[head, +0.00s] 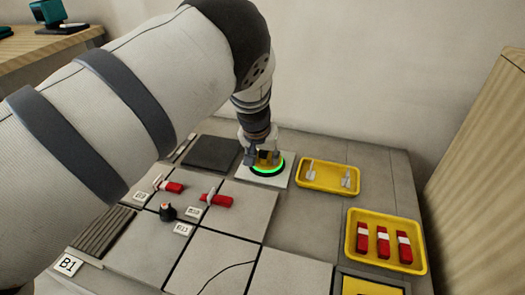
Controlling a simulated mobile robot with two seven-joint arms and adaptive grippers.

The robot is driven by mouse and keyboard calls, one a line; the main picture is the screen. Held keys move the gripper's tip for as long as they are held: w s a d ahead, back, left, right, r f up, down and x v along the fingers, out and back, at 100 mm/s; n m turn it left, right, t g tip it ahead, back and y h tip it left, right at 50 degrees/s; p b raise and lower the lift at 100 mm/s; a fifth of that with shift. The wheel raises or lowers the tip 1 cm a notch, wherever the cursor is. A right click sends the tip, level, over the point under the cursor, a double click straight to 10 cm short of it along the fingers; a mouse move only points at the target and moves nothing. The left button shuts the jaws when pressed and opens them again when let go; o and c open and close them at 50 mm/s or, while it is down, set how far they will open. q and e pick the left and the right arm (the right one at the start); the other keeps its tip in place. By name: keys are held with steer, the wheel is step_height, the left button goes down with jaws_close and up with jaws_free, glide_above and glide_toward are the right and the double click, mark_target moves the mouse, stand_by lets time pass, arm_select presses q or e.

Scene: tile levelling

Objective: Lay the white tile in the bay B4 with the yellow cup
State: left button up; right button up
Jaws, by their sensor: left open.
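The white tile (279,182) lies at the back middle of the work surface, partly covered by the yellow cup (270,162). The cup has a glowing green ring around its base and sits on the tile. My left gripper (263,158) comes down over the cup with its fingers open around the cup's top. My own arm hides much of the left side. My right gripper is out of the picture. I cannot make out a label B4; a card reading B1 (68,264) stands at the front left.
A dark square (211,153) lies left of the white tile. Grey tiles (290,268) fill the front, with red-and-white pieces (216,200) and a black knob (167,212). A yellow tray (300,184) with white pieces and another yellow tray (352,232) with red-and-white pieces stand right.

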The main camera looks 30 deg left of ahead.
arm_select(q)
steer(key=shift+w+f, duration=0.1)
steer(key=shift+f, duration=0.05)
jaws_close()
stand_by(0.4)
steer(key=shift+c, duration=0.2)
jaws_free()
